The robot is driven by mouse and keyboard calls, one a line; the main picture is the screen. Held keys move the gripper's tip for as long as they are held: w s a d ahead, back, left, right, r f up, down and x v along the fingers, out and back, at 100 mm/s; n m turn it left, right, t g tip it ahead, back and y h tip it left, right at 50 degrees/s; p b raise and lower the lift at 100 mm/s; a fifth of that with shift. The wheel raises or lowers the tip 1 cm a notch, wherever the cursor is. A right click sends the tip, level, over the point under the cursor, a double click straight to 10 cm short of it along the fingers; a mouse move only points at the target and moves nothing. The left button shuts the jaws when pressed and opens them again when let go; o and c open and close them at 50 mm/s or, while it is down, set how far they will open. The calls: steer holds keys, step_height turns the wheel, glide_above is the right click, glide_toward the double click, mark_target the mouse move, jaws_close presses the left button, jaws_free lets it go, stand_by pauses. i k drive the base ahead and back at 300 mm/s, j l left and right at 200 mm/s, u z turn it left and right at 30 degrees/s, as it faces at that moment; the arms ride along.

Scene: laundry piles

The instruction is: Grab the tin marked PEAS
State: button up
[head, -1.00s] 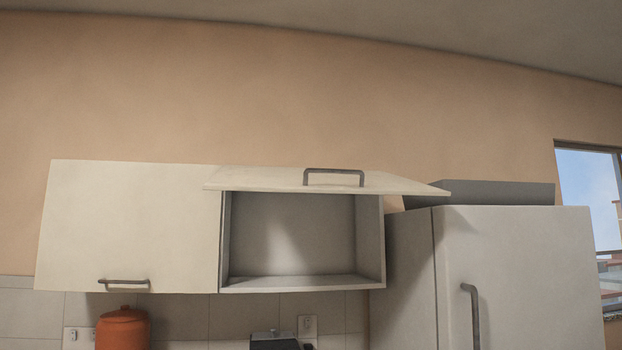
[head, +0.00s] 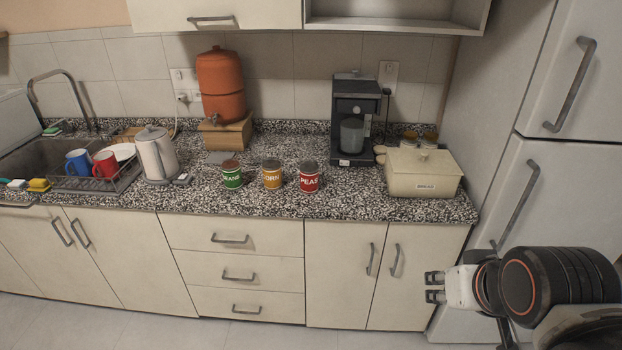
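The tin marked PEAS (head: 309,178) is red with a dark lid. It stands upright near the front of the speckled counter (head: 270,203), the rightmost of three tins. A yellow tin reading ORN (head: 272,175) and a green tin reading EANS (head: 231,175) stand to its left, with small gaps between. My gripper (head: 433,287) is at the lower right, well right of the PEAS tin and lower in the picture, in front of the cabinets. Its two dark fingers are apart with nothing between them.
Behind the PEAS tin stands a black coffee machine (head: 357,117); a cream bread box (head: 423,172) is to the right. A kettle (head: 156,156), orange dispenser (head: 220,84) and dish rack (head: 98,183) are left. The upper cabinet (head: 395,26) overhangs the back. The fridge (head: 570,150) is right.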

mark_target(309, 171)
steer(key=u, duration=0.7)
steer(key=i+l+u, duration=0.1)
steer(key=l+u, duration=1.4)
steer(key=l, duration=0.15)
steer(key=k+l, duration=0.1)
steer(key=l, duration=0.35)
steer(key=k+l+u, duration=0.1)
steer(key=l, duration=0.3)
steer(key=k+l, duration=0.15)
steer(key=l, duration=0.3)
